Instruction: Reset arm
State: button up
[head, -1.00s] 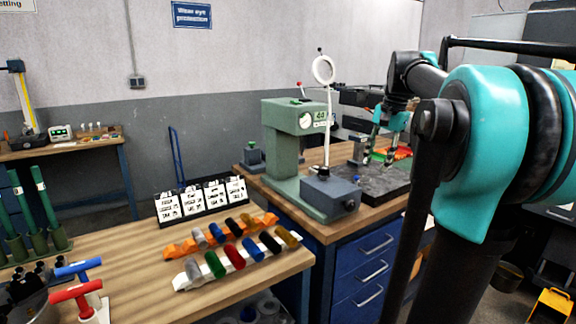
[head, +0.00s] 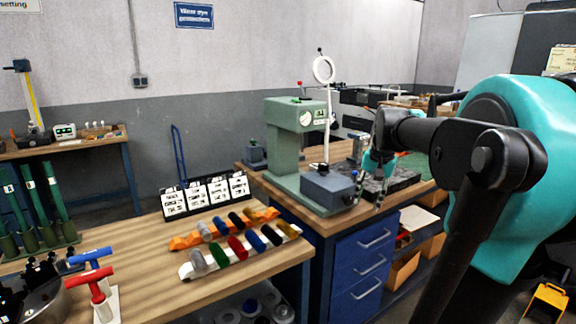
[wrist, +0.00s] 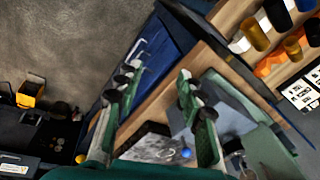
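My arm reaches in from the right of the head view, teal and black. My gripper (head: 369,200) hangs from it, fingers down, by the front edge of the far bench, in front of the dark stone plate (head: 402,181) and right of the green press (head: 290,136). In the wrist view its two green fingers (wrist: 158,80) stand wide apart with nothing between them. The blue drawer unit (wrist: 172,42) and the bench's wooden edge lie beyond them.
The grey box at the press base (head: 328,186) is close left of my gripper. The near bench (head: 130,248) holds coloured cylinders in two racks, white cards (head: 204,193) and red and blue T-handles. A yellow item (head: 546,303) is on the floor at right.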

jog(key=s+a+f+n+t, duration=0.1)
jog(key=s+a+f+n, duration=0.1)
jog(key=s+f, duration=0.6)
jog(key=s+a+f+n+t+h, duration=0.1)
jog(key=s+f+n, duration=0.3)
jog(key=s+f, duration=0.5)
notch_tip(320, 180, down, 7)
jog(key=shift+a+r, duration=0.1)
jog(key=shift+a, duration=0.65)
